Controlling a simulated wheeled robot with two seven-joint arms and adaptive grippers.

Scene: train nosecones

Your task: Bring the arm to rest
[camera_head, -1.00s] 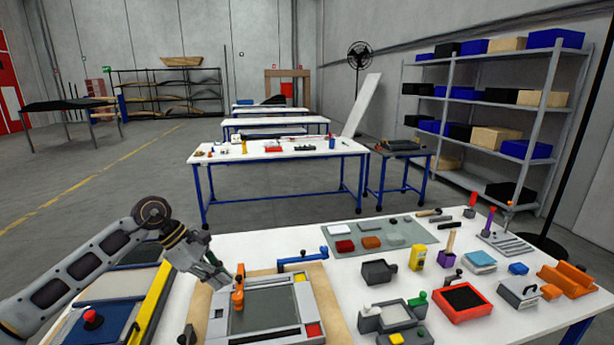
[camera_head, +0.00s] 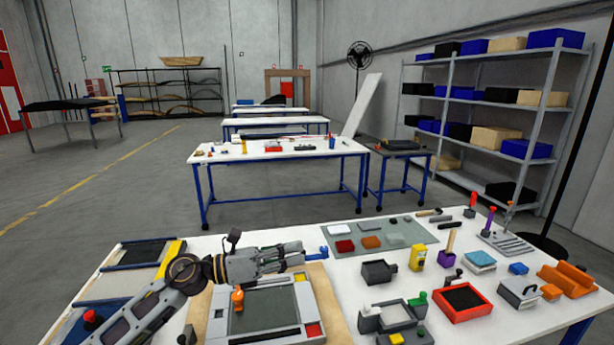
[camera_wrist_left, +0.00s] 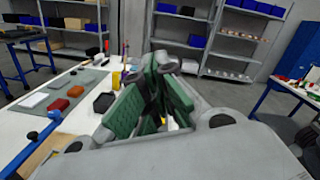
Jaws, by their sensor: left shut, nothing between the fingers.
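My left arm (camera_head: 150,308) comes in from the lower left. Its gripper (camera_head: 301,252) lies roughly level above the far edge of the grey framed fixture, pointing right. In the left wrist view, its green-padded fingers (camera_wrist_left: 157,66) converge at their tips with nothing held between them. The grey framed fixture (camera_head: 268,313) sits on a tan board, with an orange upright piece (camera_head: 238,300) on its left side, apart from the gripper. A blue handle (camera_head: 323,252) shows just beyond the fingertips; the gripper hides the rest of it. My right gripper is out of view.
The white table (camera_head: 345,285) bears several items on its right: a grey mat (camera_head: 340,250), a dark open box (camera_head: 379,272), a yellow container (camera_head: 417,257) and a red tray (camera_head: 463,302). A blue panel with a red button (camera_head: 93,318) lies at left. Open floor lies beyond.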

